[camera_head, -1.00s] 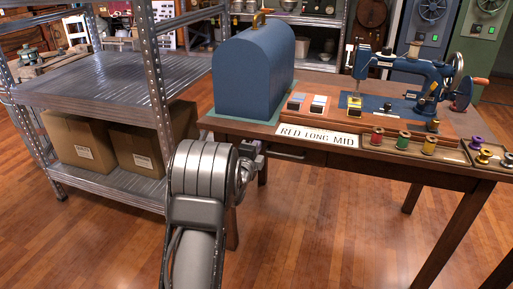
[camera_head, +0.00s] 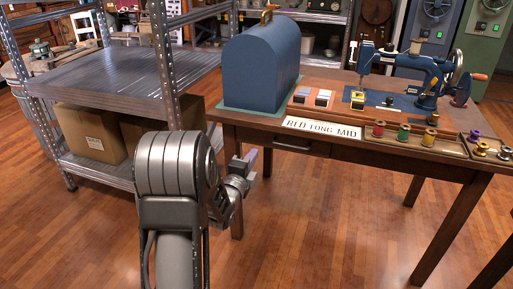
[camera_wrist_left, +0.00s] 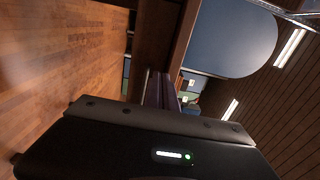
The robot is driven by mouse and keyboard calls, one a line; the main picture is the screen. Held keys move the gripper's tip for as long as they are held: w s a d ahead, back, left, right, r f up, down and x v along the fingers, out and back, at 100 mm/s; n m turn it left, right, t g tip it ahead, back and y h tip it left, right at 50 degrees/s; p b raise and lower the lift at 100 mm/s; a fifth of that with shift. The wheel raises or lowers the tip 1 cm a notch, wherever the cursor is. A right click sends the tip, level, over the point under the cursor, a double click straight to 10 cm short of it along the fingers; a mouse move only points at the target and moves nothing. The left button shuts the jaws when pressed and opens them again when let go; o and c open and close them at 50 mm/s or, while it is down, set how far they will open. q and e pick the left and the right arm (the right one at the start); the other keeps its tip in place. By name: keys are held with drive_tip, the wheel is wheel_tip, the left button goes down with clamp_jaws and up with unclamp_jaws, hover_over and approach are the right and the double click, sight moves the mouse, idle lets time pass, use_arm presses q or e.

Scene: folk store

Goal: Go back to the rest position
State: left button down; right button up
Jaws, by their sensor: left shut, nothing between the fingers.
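My left gripper (camera_head: 246,161) is in the head view, low in front of the table's left front corner, partly hidden behind my own arm. It is shut and holds nothing. In the left wrist view its shut fingers (camera_wrist_left: 161,90) point toward the table and the blue case. My right gripper is in neither view.
A wooden table (camera_head: 345,150) carries a blue domed case (camera_head: 262,65), a sewing machine (camera_head: 415,72), a sign reading "RED LONG MID" (camera_head: 322,128) and several thread spools. A metal shelf (camera_head: 110,75) with cardboard boxes (camera_head: 92,133) stands left. The wooden floor (camera_head: 320,230) in front is open.

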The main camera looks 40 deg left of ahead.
use_arm(q)
drive_tip(key=shift+s+d, duration=0.1)
drive_tip(key=shift+s, duration=0.15)
idle(0.5)
drive_tip(key=s+d+f+n+g+h, duration=0.2)
drive_tip(key=s+d+f+n+g, duration=0.15)
drive_tip(key=d+f+n, duration=0.65)
drive_tip(key=s+d+f+n+g+h, duration=0.3)
drive_tip(key=d+f+g, duration=0.3)
drive_tip(key=f, duration=0.9)
drive_tip(key=s+d+f+n+g+h, duration=0.1)
drive_tip(key=s+d+f+g+h, duration=0.1)
drive_tip(key=s+d+f, duration=0.4)
drive_tip(key=s+d+f+n+g+h, duration=0.1)
drive_tip(key=s+d+f+g, duration=0.1)
drive_tip(key=s+d, duration=0.8)
drive_tip(key=s+d+f+n+g+h, duration=0.1)
drive_tip(key=s+d+f+g+h, duration=0.2)
drive_tip(key=s+d, duration=0.45)
wheel_tip(320, 180, up, 26)
drive_tip(key=d+y+p, duration=0.1)
drive_tip(key=d+p, duration=0.1)
drive_tip(key=p, duration=2.5)
drive_tip(key=shift+w+r, duration=0.2)
drive_tip(key=shift+w, duration=0.1)
